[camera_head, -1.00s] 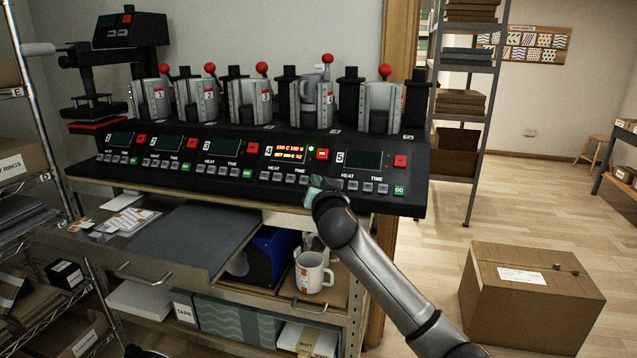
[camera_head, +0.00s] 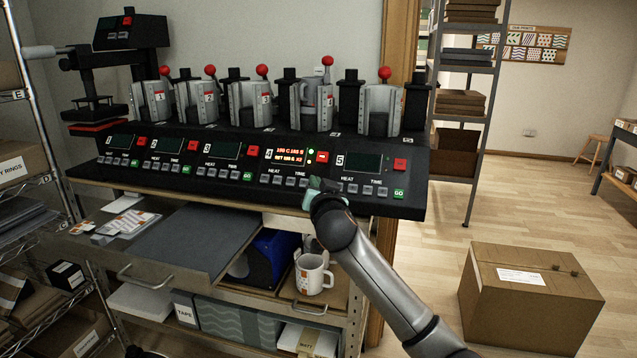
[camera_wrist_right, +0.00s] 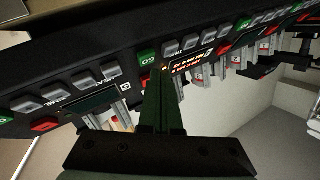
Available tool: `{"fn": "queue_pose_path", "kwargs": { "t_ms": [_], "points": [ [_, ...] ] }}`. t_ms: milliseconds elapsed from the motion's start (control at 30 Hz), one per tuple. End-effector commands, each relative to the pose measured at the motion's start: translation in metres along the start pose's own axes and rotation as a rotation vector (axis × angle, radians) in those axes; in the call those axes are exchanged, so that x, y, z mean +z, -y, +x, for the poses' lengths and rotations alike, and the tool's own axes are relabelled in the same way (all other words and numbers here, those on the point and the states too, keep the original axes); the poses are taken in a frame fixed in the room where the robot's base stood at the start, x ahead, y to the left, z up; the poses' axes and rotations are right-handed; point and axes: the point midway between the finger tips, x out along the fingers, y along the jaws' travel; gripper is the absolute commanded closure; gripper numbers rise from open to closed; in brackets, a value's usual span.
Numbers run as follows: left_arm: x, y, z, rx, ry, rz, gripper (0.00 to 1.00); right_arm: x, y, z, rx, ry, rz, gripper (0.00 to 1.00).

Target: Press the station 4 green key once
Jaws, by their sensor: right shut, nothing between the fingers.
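Station 4 of the black press console has a lit display (camera_head: 288,155) with red-orange text. In the head view its green key is hidden behind my right gripper (camera_head: 316,186). In the right wrist view the station 4 green GO key (camera_wrist_right: 147,57) shows beside the tips of my right gripper (camera_wrist_right: 158,75). The fingers are shut together and empty, with the tips very close to the key; I cannot tell whether they touch it. A grey mug (camera_head: 318,95) sits in the station 4 press.
The station 5 green key (camera_head: 398,194) is to the right, and the station 3 green key (camera_head: 247,176) to the left. A white mug (camera_head: 312,273) stands on the shelf below, near my right forearm. An open drawer (camera_head: 180,245) juts out. A cardboard box (camera_head: 530,300) is on the floor.

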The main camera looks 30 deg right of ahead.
Motion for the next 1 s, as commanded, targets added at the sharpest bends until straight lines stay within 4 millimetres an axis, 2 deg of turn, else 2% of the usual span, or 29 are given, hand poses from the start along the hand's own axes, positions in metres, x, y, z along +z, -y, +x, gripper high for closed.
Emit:
{"fn": "queue_pose_path", "kwargs": {
  "t_ms": [267,700,1000],
  "points": [
    [-0.002,-0.001,-0.002,0.001,0.000,0.000,0.54,-0.002,0.002,-0.002,-0.001,0.000,0.001,1.00],
    [-0.024,-0.003,-0.021,0.001,-0.002,0.000,0.54,-0.025,0.024,-0.031,-0.002,0.000,0.002,1.00],
    [-0.025,-0.003,-0.021,0.001,-0.003,0.000,0.54,-0.025,0.025,-0.035,-0.001,0.000,0.001,1.00]
  ]
}}
